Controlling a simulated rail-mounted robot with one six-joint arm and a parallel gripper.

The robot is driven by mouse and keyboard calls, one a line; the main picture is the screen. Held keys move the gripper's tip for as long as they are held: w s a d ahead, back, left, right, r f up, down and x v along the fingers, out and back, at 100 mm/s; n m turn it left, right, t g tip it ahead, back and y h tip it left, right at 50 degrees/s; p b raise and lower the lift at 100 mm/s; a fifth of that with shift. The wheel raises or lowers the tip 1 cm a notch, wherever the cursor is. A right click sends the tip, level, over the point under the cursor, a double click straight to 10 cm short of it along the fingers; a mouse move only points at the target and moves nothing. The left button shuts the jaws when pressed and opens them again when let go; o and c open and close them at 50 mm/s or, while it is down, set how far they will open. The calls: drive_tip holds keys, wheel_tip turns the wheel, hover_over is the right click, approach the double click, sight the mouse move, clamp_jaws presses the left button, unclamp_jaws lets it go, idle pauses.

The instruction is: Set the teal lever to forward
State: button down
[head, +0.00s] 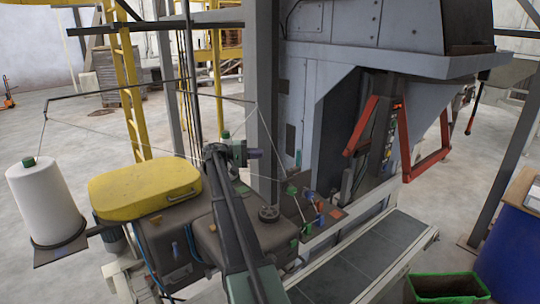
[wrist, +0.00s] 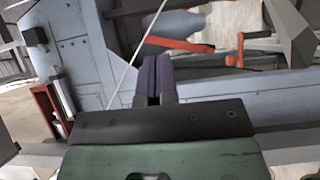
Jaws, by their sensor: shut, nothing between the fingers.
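My gripper (head: 256,154) is at the centre of the head view, raised above the machine, its purple fingertips pointing right. In the wrist view the purple fingers (wrist: 155,78) are together, with nothing between them. A group of small coloured handles is on the machine below and right of my gripper. One is a green-teal handle (head: 292,190), close to a blue one (head: 308,196) and a red one (head: 321,207). I cannot tell for certain which is the teal lever, or its setting. My gripper is apart from these handles.
A thread runs from the white spool (head: 40,200) past my gripper. A grey post (head: 264,100) stands just behind it. A yellow cover (head: 145,190) is left, a red frame (head: 427,150) right, and a conveyor (head: 365,255) lies below right. The wrist view shows orange-red bars (wrist: 180,44) beyond the fingers.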

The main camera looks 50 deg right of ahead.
drive_tip(key=s+a+x, duration=0.2)
drive_tip(key=x, duration=0.9)
drive_tip(key=shift+s+d, duration=0.15)
drive_tip(key=shift+d, duration=0.05)
drive_tip(key=shift+s+a+r, duration=0.15)
drive_tip(key=shift+s+r, duration=0.05)
drive_tip(key=shift+s, duration=0.35)
idle(0.5)
drive_tip(key=shift+s+a+r+p, duration=0.15)
drive_tip(key=shift+s+p, duration=0.25)
drive_tip(key=shift+s, duration=0.35)
drive_tip(key=shift+s+a+f+b, duration=0.1)
drive_tip(key=shift+s+b, duration=0.05)
drive_tip(key=shift+s, duration=0.55)
drive_tip(key=shift+s+a+f+b, duration=0.15)
drive_tip(key=shift+s, duration=0.55)
